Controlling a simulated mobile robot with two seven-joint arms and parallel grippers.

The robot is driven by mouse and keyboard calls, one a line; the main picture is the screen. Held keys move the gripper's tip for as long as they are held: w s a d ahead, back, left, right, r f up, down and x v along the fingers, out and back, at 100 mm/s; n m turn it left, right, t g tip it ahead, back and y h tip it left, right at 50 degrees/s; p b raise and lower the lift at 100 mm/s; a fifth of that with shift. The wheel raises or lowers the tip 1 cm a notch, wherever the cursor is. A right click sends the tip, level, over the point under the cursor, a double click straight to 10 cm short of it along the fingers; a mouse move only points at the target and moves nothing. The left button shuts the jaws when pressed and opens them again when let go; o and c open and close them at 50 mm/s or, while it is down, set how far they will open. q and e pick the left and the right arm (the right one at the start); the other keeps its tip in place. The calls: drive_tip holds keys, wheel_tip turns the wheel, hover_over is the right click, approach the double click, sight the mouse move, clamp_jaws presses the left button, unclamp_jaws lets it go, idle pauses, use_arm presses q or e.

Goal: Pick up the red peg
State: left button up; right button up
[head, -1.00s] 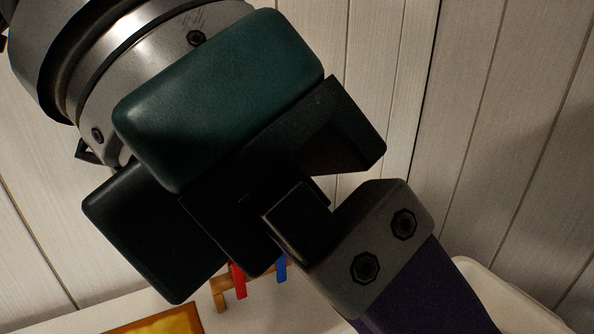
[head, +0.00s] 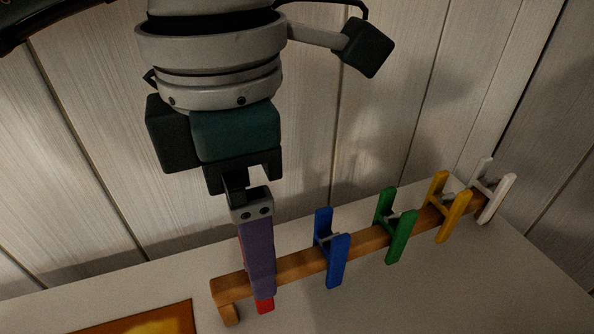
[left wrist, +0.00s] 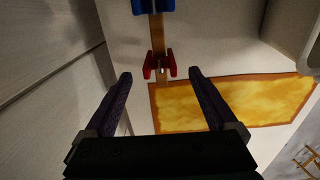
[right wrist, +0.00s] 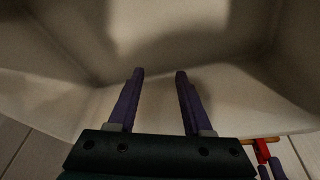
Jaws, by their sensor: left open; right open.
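The red peg (head: 265,306) is clipped on the left part of a wooden rail (head: 297,267). In the head view, my left gripper (head: 261,285) points down over it, and a purple finger hides most of it. In the left wrist view, the red peg (left wrist: 148,67) sits on the rail ahead, in line with the gap between the open fingers (left wrist: 160,74). The fingers are apart from it. My right gripper (right wrist: 160,72) shows only in its own wrist view, open and empty, pointing into a pale bin.
Blue (head: 331,250), green (head: 395,225), yellow (head: 448,207) and white (head: 494,197) pegs stand along the rail to the right. An orange-yellow cloth panel (left wrist: 235,101) lies beside the rail. The pale bin's walls (right wrist: 60,75) surround my right fingers.

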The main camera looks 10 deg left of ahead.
sight(267, 306)
use_arm(q)
wheel_tip(267, 306, down, 4)
drive_tip(key=shift+r, duration=0.1)
drive_tip(key=c, duration=1.4)
drive_tip(key=shift+r, duration=0.15)
